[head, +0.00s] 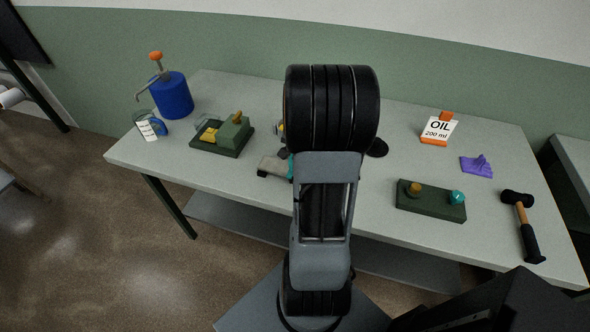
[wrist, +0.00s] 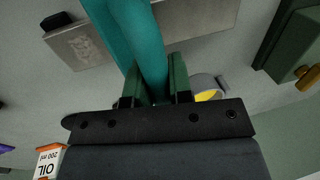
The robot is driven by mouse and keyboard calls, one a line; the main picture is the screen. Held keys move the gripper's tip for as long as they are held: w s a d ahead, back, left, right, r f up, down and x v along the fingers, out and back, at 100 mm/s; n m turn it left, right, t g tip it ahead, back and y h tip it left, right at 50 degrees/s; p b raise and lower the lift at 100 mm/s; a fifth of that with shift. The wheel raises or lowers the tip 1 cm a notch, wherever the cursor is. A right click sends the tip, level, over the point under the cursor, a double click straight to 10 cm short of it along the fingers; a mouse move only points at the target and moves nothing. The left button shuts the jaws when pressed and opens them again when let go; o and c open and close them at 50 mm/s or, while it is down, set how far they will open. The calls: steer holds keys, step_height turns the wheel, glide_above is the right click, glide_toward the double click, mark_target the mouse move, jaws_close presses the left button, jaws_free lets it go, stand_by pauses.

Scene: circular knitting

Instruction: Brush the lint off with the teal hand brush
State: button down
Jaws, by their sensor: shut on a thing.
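My gripper (wrist: 153,80) is shut on the teal hand brush (wrist: 135,35), whose teal body runs up between the two green fingers in the wrist view. The brush's bristles cannot be made out. Beyond it lies a grey metal plate (wrist: 185,18) with a mottled pale patch (wrist: 88,47), possibly lint, left of the brush. Whether the brush touches the plate cannot be told. In the head view my arm hides the gripper and most of the brush; a grey plate end (head: 272,166) shows left of the arm, beside a sliver of teal.
On the table (head: 240,185) a blue can (head: 172,97), a labelled jar (head: 150,127) and a green fixture (head: 228,136) stand left. On the right are an oil box (head: 438,129), purple cloth (head: 477,166), green tray (head: 428,208) and mallet (head: 523,222).

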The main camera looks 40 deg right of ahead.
steer(key=shift+f, duration=0.1)
steer(key=shift+s+d, duration=0.4)
steer(key=shift+s, duration=0.35)
steer(key=shift+s+d, duration=0.4)
steer(key=shift+s, duration=0.35)
steer(key=shift+s+d, duration=0.4)
steer(key=shift+s, duration=0.35)
steer(key=c, duration=1.7)
jaws_free()
jaws_close()
steer(key=shift+w, duration=0.1)
steer(key=shift+w+a, duration=0.5)
steer(key=shift+w, duration=0.3)
